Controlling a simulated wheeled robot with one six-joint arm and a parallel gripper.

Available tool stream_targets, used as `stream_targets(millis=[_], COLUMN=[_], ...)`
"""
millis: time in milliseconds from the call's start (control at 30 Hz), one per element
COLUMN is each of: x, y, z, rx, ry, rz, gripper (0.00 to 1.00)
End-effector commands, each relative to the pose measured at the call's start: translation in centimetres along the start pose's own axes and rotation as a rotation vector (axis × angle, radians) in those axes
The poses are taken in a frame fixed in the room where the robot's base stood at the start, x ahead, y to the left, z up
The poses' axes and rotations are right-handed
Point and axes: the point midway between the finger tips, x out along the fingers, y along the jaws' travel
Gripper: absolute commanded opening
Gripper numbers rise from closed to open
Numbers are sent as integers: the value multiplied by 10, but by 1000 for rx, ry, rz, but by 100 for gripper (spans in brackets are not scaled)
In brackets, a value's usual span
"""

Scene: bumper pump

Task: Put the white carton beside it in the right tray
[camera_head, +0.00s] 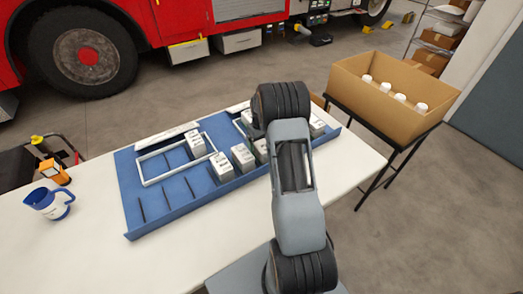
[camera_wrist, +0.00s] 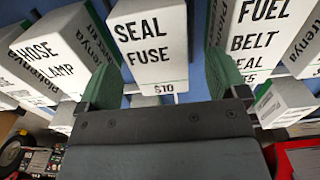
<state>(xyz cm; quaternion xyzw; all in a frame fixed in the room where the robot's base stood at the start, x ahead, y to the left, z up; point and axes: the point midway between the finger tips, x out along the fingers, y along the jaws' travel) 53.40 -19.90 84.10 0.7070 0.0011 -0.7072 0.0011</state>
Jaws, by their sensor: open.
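In the wrist view a white carton marked SEAL FUSE (camera_wrist: 150,45) stands between the green-padded fingers of my open gripper (camera_wrist: 162,72). I cannot tell whether the pads touch it. A HOSE LAMP carton (camera_wrist: 55,50) is on its left and a FUEL BELT SEAL carton (camera_wrist: 262,40) on its right. In the head view, white cartons (camera_head: 243,158) stand along the front of a blue board (camera_head: 165,195). The right tray (camera_head: 238,107) is mostly hidden by my arm, as is my gripper.
The board lies on a white table (camera_head: 180,260). A cardboard box (camera_head: 390,95) with white-capped bottles stands on a black stand at the right. A red truck (camera_head: 160,20) is behind.

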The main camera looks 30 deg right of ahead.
Motion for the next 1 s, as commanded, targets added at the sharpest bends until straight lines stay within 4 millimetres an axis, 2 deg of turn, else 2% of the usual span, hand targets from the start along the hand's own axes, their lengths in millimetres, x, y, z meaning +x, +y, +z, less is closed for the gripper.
stream_targets(millis=[167, 500, 833, 1000], x=[9, 50, 55, 55], y=[0, 2, 2, 2], z=[1, 2, 2, 2], rx=[1, 1, 1, 1], ry=[-2, -1, 1, 0], rz=[-1, -1, 0, 0], gripper=[92, 92, 92, 75])
